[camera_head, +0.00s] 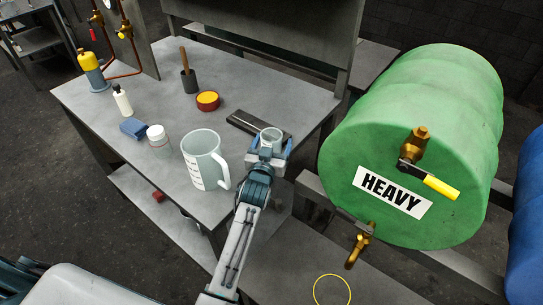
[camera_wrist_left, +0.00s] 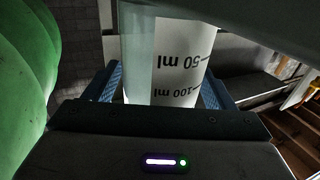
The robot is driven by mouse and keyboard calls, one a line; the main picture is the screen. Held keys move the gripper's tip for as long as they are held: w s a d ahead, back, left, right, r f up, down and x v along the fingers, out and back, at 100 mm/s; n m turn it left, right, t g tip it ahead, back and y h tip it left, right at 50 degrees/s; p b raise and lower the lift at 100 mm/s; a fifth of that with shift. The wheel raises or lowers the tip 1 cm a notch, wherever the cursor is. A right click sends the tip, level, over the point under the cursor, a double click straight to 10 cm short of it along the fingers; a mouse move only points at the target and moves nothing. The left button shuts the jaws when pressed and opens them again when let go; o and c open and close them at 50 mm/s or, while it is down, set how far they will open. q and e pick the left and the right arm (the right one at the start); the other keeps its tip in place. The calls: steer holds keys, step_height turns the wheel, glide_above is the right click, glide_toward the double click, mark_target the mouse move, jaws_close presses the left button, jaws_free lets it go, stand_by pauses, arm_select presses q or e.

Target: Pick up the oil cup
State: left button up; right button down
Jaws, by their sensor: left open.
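The oil cup (camera_head: 271,134), a small clear cup, stands at the right end of the grey workbench. My left gripper (camera_head: 270,146) is open, with its blue fingers on either side of the cup. In the left wrist view the cup (camera_wrist_left: 178,60) fills the space between the two fingers (camera_wrist_left: 160,80). Its white scale reads 50 ml and 100 ml, upside down in that view. A narrow gap seems to show beside the left finger; contact on the right is unclear. The cup's lower part is hidden behind my gripper in the head view. My right gripper is not in view.
A large measuring jug (camera_head: 204,160) stands just left of my gripper. A dark flat block (camera_head: 243,122) lies behind the cup. A green drum (camera_head: 420,150) labelled HEAVY is close on the right.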

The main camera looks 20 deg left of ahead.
arm_select(q)
steer(key=shift+w, duration=0.25)
steer(key=shift+s, duration=0.1)
steer(key=shift+r, duration=0.1)
steer(key=c, duration=1.1)
steer(key=shift+o, duration=0.2)
